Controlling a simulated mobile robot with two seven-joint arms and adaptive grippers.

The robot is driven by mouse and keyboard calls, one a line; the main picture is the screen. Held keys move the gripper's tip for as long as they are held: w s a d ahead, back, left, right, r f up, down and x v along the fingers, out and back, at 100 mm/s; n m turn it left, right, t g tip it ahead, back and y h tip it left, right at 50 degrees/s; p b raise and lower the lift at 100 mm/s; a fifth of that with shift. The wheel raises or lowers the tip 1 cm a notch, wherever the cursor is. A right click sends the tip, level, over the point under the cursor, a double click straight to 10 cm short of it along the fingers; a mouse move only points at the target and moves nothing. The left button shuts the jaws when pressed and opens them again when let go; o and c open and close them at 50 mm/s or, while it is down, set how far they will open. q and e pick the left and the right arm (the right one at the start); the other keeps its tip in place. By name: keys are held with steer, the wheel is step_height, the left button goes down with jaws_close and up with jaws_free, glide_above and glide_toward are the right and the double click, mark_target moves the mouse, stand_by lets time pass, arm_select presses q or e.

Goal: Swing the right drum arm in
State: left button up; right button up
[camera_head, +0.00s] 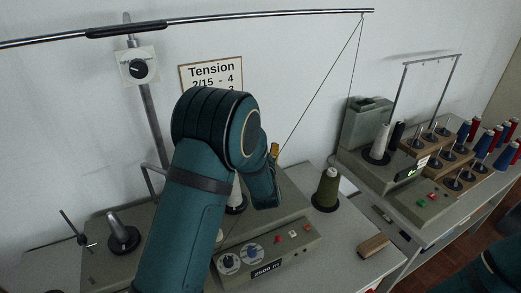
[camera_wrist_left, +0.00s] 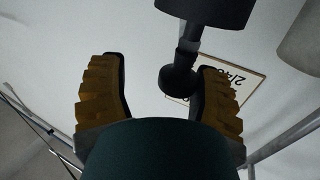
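The right drum arm cannot be made out for sure in the head view, where my left arm covers much of the winder (camera_head: 297,235). A thin rod with a black end (camera_head: 80,238) stands at the winder's left, beside an empty spindle (camera_head: 123,236). My left gripper (camera_head: 273,152) is above the winder, partly hidden by its own wrist. In the left wrist view my left gripper (camera_wrist_left: 161,66) has its yellow fingers wide apart. A dark rounded knob on a stem (camera_wrist_left: 180,80) shows near the right finger; I cannot tell what it belongs to. My right gripper is out of view.
An olive cone (camera_head: 326,190) stands right of the winder, with a wooden block (camera_head: 373,247) nearer. A tension dial (camera_head: 138,68) and a sign (camera_head: 212,72) are at the wall. A second machine (camera_head: 385,160) with several spools stands to the right. A rod (camera_head: 250,15) crosses above.

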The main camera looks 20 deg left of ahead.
arm_select(q)
steer(key=shift+s, duration=0.1)
steer(key=v, duration=1.2)
steer(key=shift+d, duration=0.1)
